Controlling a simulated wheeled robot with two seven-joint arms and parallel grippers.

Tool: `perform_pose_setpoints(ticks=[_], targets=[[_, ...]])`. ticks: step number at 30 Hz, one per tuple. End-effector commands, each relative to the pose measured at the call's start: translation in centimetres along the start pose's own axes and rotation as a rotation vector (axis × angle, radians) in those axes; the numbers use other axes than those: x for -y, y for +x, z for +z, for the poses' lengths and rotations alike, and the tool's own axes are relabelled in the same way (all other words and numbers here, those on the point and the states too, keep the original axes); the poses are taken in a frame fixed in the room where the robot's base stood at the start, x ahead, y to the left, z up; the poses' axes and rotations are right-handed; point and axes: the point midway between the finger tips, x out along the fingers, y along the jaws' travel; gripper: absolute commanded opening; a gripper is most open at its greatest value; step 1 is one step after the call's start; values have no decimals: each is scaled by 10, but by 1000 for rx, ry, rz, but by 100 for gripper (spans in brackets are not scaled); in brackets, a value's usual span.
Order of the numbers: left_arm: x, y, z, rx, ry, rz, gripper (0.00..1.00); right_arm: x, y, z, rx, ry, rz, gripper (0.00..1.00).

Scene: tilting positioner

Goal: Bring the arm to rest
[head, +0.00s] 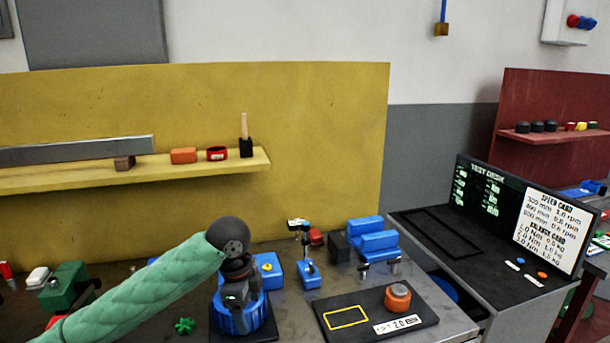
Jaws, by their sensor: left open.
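My left arm in its green padded sleeve (150,290) reaches in from the lower left. Its dark wrist (229,236) bends downward, and my left gripper (237,296) is at or just above a blue ribbed round base (240,318) on a dark plate. The gripper is open; its fingertips are hard to separate from the dark parts there, and I cannot tell whether they touch the base. My right gripper is not in view.
A black board (352,333) with an orange-topped round piece (398,297) lies to the right. Blue blocks (372,240) and a small blue stand (309,272) are behind. A green vise-like block (67,287) is at left. The test desk (470,255) stands right.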

Motion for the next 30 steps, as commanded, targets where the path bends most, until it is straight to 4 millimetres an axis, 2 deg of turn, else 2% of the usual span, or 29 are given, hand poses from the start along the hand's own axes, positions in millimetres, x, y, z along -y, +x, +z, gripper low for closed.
perform_pose_setpoints(ticks=[1,6,19,23,30], targets=[[-7,13,-7,-19,-14,-3,76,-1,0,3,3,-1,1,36],[-24,44,-24,-74,-85,-33,76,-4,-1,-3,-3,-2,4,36],[-70,109,-49,-204,-323,-95,76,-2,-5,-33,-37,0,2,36],[-86,126,-51,-236,-411,-110,76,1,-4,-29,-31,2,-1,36],[-117,154,-48,-280,-589,-137,76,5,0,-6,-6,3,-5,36]])
